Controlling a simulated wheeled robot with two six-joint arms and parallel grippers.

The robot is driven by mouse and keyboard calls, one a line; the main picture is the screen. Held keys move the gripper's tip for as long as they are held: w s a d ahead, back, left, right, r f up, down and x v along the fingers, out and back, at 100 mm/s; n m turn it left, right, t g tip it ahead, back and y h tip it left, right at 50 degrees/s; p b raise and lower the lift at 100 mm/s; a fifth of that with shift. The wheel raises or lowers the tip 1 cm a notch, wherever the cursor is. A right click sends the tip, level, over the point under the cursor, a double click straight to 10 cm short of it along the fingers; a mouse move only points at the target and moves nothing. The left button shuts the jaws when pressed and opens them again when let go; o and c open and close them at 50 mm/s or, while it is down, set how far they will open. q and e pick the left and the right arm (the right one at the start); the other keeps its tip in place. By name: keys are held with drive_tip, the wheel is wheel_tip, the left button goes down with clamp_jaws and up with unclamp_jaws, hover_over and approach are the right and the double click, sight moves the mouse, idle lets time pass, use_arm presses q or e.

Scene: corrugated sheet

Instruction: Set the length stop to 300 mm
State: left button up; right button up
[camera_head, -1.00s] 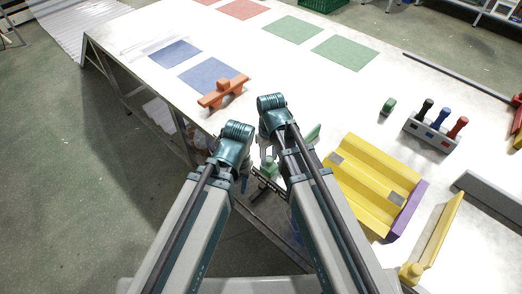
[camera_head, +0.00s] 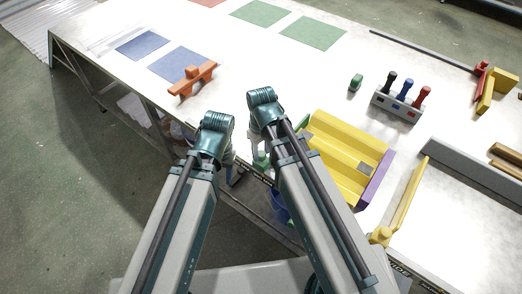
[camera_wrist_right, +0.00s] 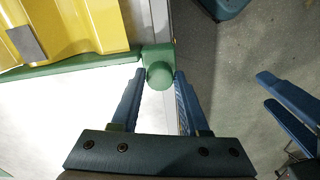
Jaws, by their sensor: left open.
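The green stop, a bar with a round knob (camera_wrist_right: 160,72), lies against the end of the yellow corrugated sheet (camera_wrist_right: 75,25) at the table's front edge. In the head view the knob (camera_head: 262,160) is partly hidden by my right arm. My right gripper (camera_wrist_right: 160,73) has its fingers apart, one tip on each side of the knob; I cannot tell whether they touch it. My left gripper (camera_head: 230,172) is open and empty, off the table's front edge; its blue fingers (camera_wrist_right: 290,105) also show in the right wrist view. The stop's reading is not legible.
A yellow fence (camera_head: 405,205) and a grey bar (camera_head: 470,172) lie right of the sheet. A holder with black, blue and red handles (camera_head: 398,103) stands behind it. An orange tool (camera_head: 192,80) lies at left. The white table (camera_head: 270,75) is clear in the middle.

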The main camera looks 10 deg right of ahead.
drive_tip(key=o, duration=0.3)
drive_tip(key=shift+o, duration=0.2)
drive_tip(key=shift+r, duration=0.1)
wheel_tip(320, 180, up, 14)
drive_tip(key=p, duration=1.3)
drive_tip(key=shift+p, duration=0.4)
drive_tip(key=shift+f, duration=0.2)
drive_tip(key=s+a+m+h+b, duration=0.1)
drive_tip(key=s+m, duration=0.1)
drive_tip(key=s, duration=0.5)
drive_tip(key=shift+s+a+f+m, duration=0.2)
drive_tip(key=shift+s+f+m, duration=0.1)
drive_tip(key=shift+f, duration=0.1)
